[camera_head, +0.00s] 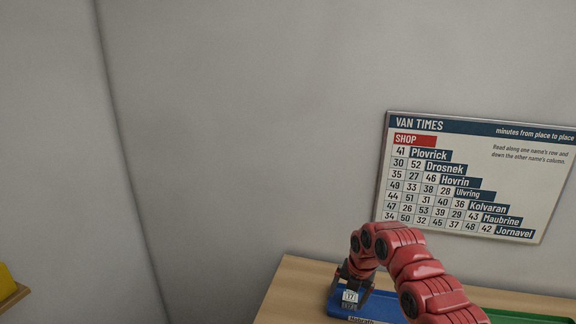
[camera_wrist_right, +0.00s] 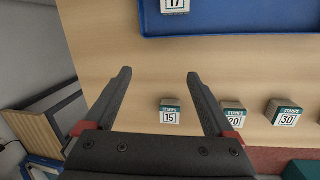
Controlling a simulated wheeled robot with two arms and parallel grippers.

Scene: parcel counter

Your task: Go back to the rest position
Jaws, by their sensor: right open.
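My right arm (camera_head: 418,268) reaches in from the lower right in the head view. Its gripper (camera_head: 353,284) is over the blue tray (camera_head: 385,305) on the wooden counter. In the right wrist view the jaws (camera_wrist_right: 158,74) are apart with nothing between the tips. A small block marked 17 (camera_head: 349,297) is at the blue tray; it also shows at the top edge of the wrist view (camera_wrist_right: 174,6), beyond the fingertips. My left gripper is not in view.
Stamp blocks marked 15 (camera_wrist_right: 170,112), 20 (camera_wrist_right: 234,119) and 30 (camera_wrist_right: 284,113) stand on the wooden counter (camera_head: 280,295). A green tray (camera_head: 520,318) is right of the blue one. A VAN TIMES board (camera_head: 480,175) hangs on the wall. A yellow object (camera_head: 7,280) sits far left.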

